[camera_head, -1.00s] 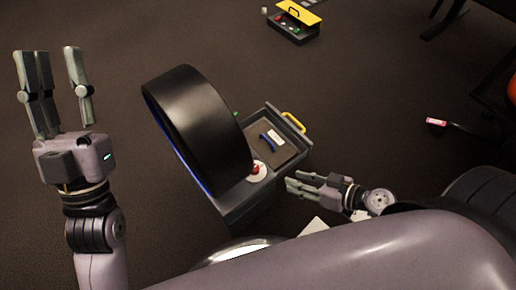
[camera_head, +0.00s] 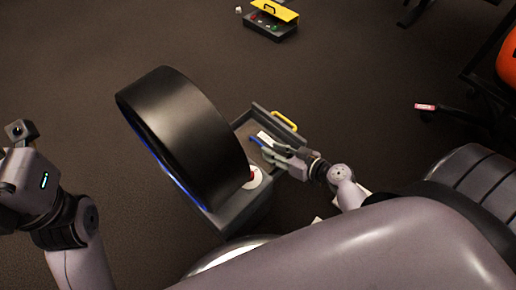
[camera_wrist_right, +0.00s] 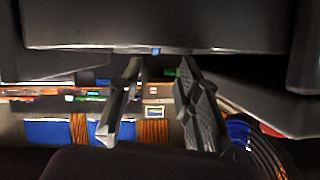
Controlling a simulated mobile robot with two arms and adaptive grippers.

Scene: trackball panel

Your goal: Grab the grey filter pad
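In the head view, an open grey tray (camera_head: 262,109) sits beside a large black ring (camera_head: 188,118). In it I see a white label (camera_head: 264,137) and a blue strip (camera_head: 255,141) over a brownish-grey flat area that may be the filter pad; I cannot tell for sure. My right gripper (camera_head: 272,152) reaches over the tray and covers part of it. In the right wrist view its two fingers (camera_wrist_right: 160,105) are apart, with nothing clearly held between them. My left gripper (camera_head: 28,178) is at the left edge, its fingers mostly out of view.
A yellow handle (camera_head: 285,121) is on the tray's far end. A red and white round piece (camera_head: 252,178) sits near the ring's base. A toolbox with a yellow lid (camera_head: 271,18) lies farther back. The floor (camera_head: 340,70) between is clear. An orange object (camera_head: 508,62) is at right.

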